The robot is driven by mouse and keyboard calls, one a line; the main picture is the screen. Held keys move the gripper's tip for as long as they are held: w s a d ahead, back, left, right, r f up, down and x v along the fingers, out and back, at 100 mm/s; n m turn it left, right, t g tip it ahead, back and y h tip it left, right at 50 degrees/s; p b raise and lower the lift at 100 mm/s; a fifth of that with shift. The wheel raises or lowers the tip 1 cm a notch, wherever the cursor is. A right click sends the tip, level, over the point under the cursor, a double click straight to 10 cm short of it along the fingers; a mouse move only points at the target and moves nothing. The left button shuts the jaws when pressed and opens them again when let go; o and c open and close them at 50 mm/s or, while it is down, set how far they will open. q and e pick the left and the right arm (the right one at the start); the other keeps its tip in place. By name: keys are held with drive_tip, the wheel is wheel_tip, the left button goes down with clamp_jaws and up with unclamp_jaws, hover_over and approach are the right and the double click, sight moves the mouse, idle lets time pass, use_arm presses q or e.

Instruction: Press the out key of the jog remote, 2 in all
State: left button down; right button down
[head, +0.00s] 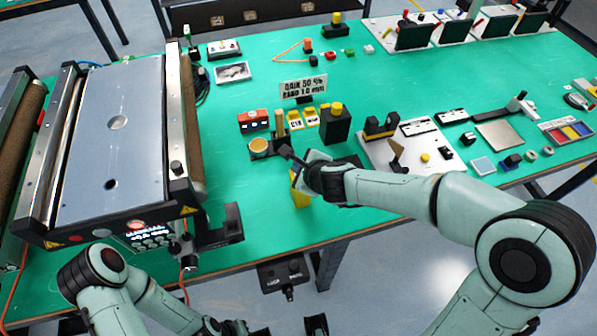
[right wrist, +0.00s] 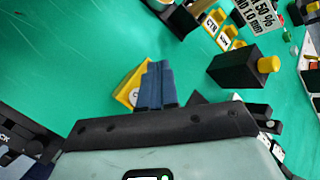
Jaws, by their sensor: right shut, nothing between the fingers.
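A yellow block (head: 300,198) stands near the table's front edge, below my right gripper (head: 296,178). I take it for the jog remote, but its keys cannot be read. In the right wrist view the yellow block (right wrist: 124,96) shows a pale label, partly hidden by the blue fingers of my right gripper (right wrist: 158,66). These fingers are shut and empty, right beside the block or over it; I cannot tell whether they touch it. My left gripper (head: 232,327) is low at the bottom edge, in front of the table, and its jaws are unclear.
A black box with a yellow button (head: 335,125) and yellow labelled pieces (head: 311,117) stand behind. A round orange-topped part (head: 259,146) is to the left. A black panel (head: 283,274) hangs at the front edge.

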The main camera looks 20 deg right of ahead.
use_arm(q)
drive_tip(key=shift+s+f+b, duration=0.2)
drive_tip(key=shift+f+b, duration=0.15)
drive_tip(key=shift+f, duration=0.05)
use_arm(e)
drive_tip(key=shift+f, duration=0.45)
use_arm(q)
drive_tip(key=shift+w+r, duration=0.1)
drive_tip(key=shift+r, duration=0.05)
use_arm(e)
drive_tip(key=shift+r, duration=0.15)
use_arm(q)
drive_tip(key=shift+w+r+p, duration=0.3)
drive_tip(key=shift+r+p, duration=0.45)
drive_tip(key=shift+p, duration=0.1)
use_arm(e)
drive_tip(key=shift+r, duration=0.7)
